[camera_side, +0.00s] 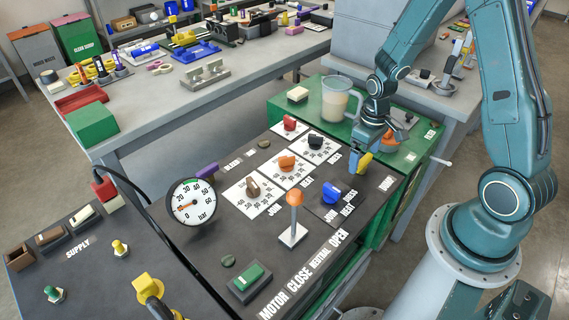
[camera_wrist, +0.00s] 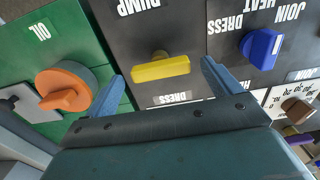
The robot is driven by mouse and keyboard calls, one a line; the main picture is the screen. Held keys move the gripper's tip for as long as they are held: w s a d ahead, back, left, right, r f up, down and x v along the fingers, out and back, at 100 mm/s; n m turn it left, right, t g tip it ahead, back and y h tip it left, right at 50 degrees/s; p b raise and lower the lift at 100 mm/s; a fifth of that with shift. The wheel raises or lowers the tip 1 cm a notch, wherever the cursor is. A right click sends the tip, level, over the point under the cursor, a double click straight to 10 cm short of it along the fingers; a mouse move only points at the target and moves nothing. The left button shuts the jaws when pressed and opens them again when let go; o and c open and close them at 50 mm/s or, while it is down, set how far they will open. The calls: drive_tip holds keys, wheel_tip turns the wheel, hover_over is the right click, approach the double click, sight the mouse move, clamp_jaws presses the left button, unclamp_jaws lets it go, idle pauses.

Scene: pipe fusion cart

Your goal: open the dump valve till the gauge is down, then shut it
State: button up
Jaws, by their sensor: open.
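The dump valve has a yellow bar handle (camera_wrist: 160,68) below the DUMP label in the wrist view. It lies crosswise, its ends pointing toward my two fingers. My gripper (camera_wrist: 162,76) is open around the handle, with a visible gap at each end. In the side view my gripper (camera_side: 361,162) is low at the panel's far right, and the yellow handle (camera_side: 366,159) shows partly behind a finger. The round white gauge (camera_side: 192,202) stands at the panel's left. Its orange needle appears to point left, near the 10 bar mark; it is small to read.
A blue knob (camera_wrist: 261,48) is right of the valve and an orange knob (camera_wrist: 66,88) left of it on the green oil unit. An orange-topped lever (camera_side: 294,205) stands upright at the panel front. A clear jug (camera_side: 337,100) stands behind my gripper.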

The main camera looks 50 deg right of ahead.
drive_tip(key=shift+f, duration=0.4)
drive_tip(key=shift+c, duration=0.4)
drive_tip(key=c, duration=0.9)
